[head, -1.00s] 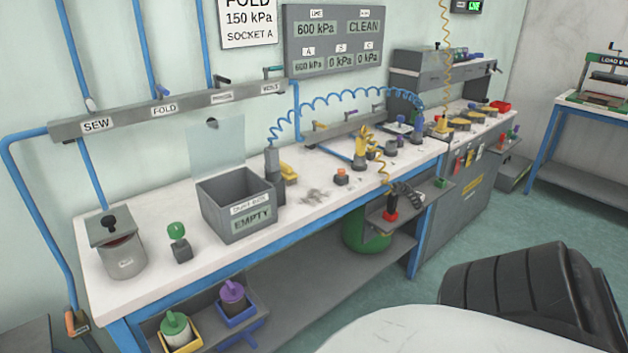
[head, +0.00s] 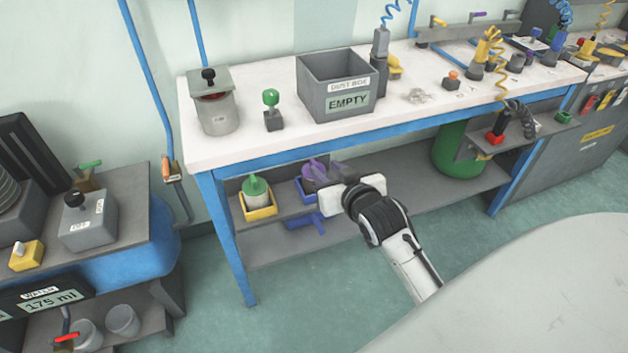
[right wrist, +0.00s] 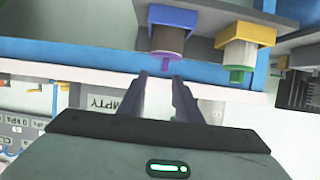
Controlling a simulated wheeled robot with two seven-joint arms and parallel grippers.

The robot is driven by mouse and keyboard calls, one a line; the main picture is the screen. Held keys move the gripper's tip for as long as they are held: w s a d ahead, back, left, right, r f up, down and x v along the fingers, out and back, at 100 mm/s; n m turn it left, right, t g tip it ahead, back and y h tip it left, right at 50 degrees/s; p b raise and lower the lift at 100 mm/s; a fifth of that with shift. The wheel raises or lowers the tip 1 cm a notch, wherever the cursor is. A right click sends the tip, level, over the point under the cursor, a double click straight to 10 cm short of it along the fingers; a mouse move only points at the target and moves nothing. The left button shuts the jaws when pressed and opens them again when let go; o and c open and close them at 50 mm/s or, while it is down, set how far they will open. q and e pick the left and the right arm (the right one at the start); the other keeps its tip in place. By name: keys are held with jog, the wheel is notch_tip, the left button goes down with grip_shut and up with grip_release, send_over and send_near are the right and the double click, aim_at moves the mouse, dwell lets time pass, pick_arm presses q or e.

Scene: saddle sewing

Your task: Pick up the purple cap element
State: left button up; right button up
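Contact with the stem cannot be told. My left gripper is not in view.
A green-capped element (head: 256,190) stands in a yellow holder left of the purple one. The bench top edge (head: 240,152) overhangs the shelf, and a blue leg (head: 228,240) stands at left. A dust box (head: 337,85) is on the bench above.

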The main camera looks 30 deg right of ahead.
aim_at(317, 166)
jog(key=x, duration=0.3)
jog(key=a+x, duration=0.1)
jog(key=x, duration=0.1)
jog(key=shift+w+d+f, duration=0.1)
jog(key=shift+w+f, duration=0.05)
jog(key=shift+f, duration=0.15)
grip_shut()
